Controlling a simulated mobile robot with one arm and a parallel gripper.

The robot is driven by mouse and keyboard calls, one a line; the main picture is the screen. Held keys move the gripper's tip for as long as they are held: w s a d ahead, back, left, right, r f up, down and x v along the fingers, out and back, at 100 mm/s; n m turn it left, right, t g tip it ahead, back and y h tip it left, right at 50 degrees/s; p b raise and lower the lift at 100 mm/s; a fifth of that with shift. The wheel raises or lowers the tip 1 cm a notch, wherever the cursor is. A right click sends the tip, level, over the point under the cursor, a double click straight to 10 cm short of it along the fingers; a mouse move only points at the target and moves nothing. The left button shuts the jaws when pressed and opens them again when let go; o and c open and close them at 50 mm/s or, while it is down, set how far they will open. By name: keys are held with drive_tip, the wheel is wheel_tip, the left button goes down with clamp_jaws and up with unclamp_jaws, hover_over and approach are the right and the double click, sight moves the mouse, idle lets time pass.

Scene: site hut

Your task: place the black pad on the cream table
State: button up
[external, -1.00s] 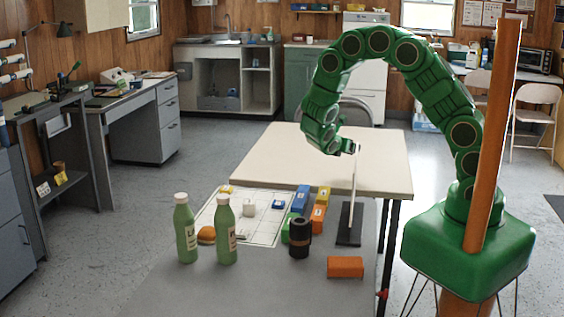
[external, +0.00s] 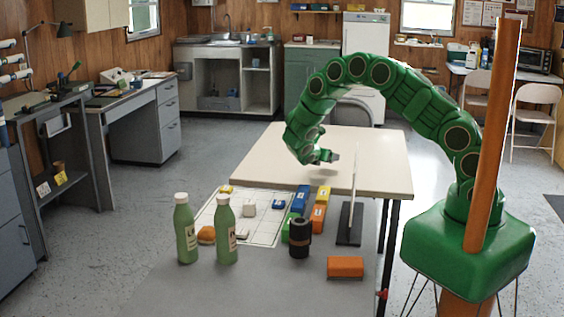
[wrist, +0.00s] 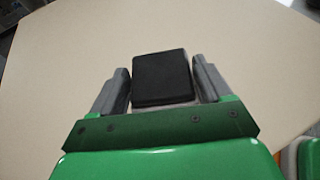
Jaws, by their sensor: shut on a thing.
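The black pad (wrist: 160,76) sits between the two grey fingers of my gripper (wrist: 163,84) in the wrist view. My gripper is shut on it, and the cream table (wrist: 75,50) fills the view behind. In the external view my gripper (external: 331,156) is over the cream table (external: 262,165), near its middle and low over the top. The pad is too small and too covered there to make out clearly. I cannot tell whether it touches the tabletop.
A grey table in front holds two green bottles (external: 185,232), a dark cup (external: 299,240), an orange block (external: 345,266), several coloured blocks and a white gridded sheet (external: 262,228). A thin upright panel on a dark base (external: 349,225) stands near the cream table's front edge. The cream tabletop is otherwise clear.

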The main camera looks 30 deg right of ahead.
sight(322, 172)
drive_tip(key=shift+w+f, duration=0.65)
drive_tip(key=shift+f, duration=0.05)
drive_tip(key=shift+w+f, duration=0.35)
drive_tip(key=shift+f, duration=1.6)
drive_tip(key=shift+d+f, duration=0.1)
drive_tip(key=shift+f, duration=0.05)
drive_tip(key=o, duration=1)
